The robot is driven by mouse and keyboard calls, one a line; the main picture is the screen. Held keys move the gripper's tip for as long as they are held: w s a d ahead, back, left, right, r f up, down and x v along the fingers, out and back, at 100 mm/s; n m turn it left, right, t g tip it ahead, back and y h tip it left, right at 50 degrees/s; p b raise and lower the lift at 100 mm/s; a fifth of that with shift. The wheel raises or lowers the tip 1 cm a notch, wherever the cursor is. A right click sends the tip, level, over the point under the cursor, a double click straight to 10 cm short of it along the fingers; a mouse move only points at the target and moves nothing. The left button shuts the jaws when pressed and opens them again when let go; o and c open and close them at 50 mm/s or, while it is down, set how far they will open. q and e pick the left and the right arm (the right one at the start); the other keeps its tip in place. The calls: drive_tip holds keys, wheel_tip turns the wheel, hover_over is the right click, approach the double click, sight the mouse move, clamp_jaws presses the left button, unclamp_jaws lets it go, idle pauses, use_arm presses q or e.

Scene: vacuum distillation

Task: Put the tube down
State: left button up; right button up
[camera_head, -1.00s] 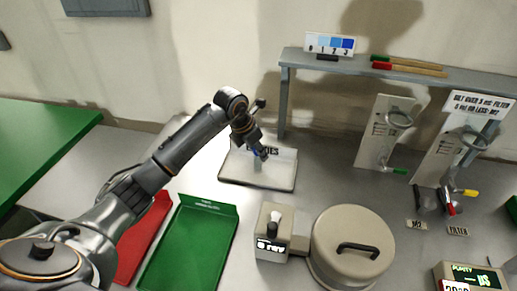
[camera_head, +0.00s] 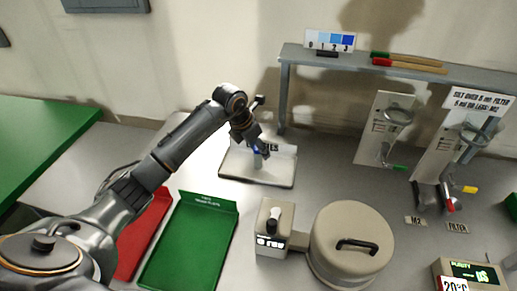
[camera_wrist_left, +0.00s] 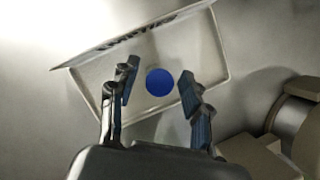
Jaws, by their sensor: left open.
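The tube shows in the left wrist view as a round blue cap (camera_wrist_left: 160,82) seen from above. It is over the white tray, between the two fingers of my left gripper (camera_wrist_left: 158,76). The fingers are open, with a visible gap on each side of the cap. The tube's body is hidden below the cap. In the head view my left gripper (camera_head: 262,149) is low over the white tray (camera_head: 240,178), in front of its upright label. The gripper partly covers the label and the tube. My right gripper is in neither view.
A green tray (camera_head: 190,245) and a red tray (camera_head: 140,240) lie at the left. A small device (camera_head: 273,228) and a round lidded drum (camera_head: 350,245) stand in front of the white tray. A grey shelf (camera_head: 400,68) stands behind at the right.

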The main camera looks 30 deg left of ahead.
use_arm(q)
drive_tip(key=b+v, duration=0.1)
drive_tip(key=v, duration=1)
drive_tip(key=shift+b, duration=0.35)
